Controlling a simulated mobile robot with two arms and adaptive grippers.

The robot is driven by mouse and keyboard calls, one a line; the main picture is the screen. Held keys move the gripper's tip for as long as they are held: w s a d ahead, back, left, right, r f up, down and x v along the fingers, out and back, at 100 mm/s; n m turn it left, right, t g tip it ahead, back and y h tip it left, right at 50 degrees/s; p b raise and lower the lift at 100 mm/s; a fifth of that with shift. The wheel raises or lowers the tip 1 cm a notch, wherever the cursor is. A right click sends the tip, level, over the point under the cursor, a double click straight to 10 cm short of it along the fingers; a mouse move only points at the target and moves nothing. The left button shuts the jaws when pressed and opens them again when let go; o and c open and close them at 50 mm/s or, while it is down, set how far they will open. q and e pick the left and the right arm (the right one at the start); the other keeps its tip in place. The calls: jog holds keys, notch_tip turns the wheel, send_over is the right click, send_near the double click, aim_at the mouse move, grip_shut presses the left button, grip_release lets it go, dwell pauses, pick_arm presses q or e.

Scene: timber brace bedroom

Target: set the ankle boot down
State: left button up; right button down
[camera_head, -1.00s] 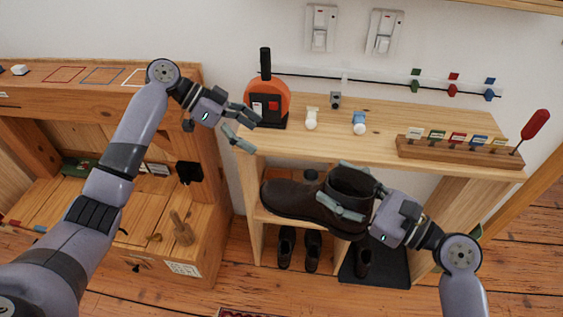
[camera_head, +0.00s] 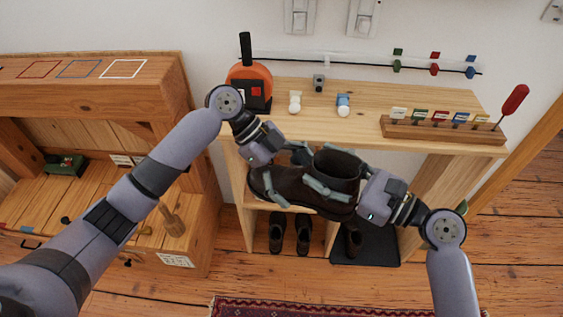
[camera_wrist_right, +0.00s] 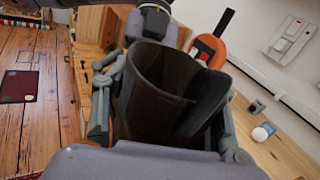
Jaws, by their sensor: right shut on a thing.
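The dark brown ankle boot (camera_head: 340,166) is in the air in front of the bench, upright with its toe to the left. My right gripper (camera_head: 328,172) is shut on its shaft, one finger on each side. The wrist view looks into the open top of the boot (camera_wrist_right: 150,95), between the fingers of my right gripper (camera_wrist_right: 165,118). My left gripper (camera_head: 285,170) is at the toe end. Its fingers are apart on the near and far sides of the forefoot; whether they press on it is unclear.
Below the boot, dark shoes (camera_head: 276,232) stand on the floor and another shoe is on a black mat (camera_head: 378,250). The wooden bench top (camera_head: 370,120) holds an orange device (camera_head: 251,84) and a rack with a red screwdriver (camera_head: 513,102). A patterned rug (camera_head: 300,308) lies in front.

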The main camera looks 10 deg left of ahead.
pick_arm(q)
jog(key=shift+x, duration=1.25)
pick_arm(e)
jog(key=shift+r, duration=0.1)
pick_arm(q)
jog(key=shift+c, duration=0.3)
jog(key=c, duration=1.7)
jog(key=shift+r, duration=0.1)
jog(key=shift+c, duration=0.4)
pick_arm(e)
jog(key=c, duration=1.1)
grip_release()
jog(key=o, duration=0.5)
pick_arm(q)
jog(key=shift+w, duration=0.1)
pick_arm(e)
jog(key=shift+d, duration=0.1)
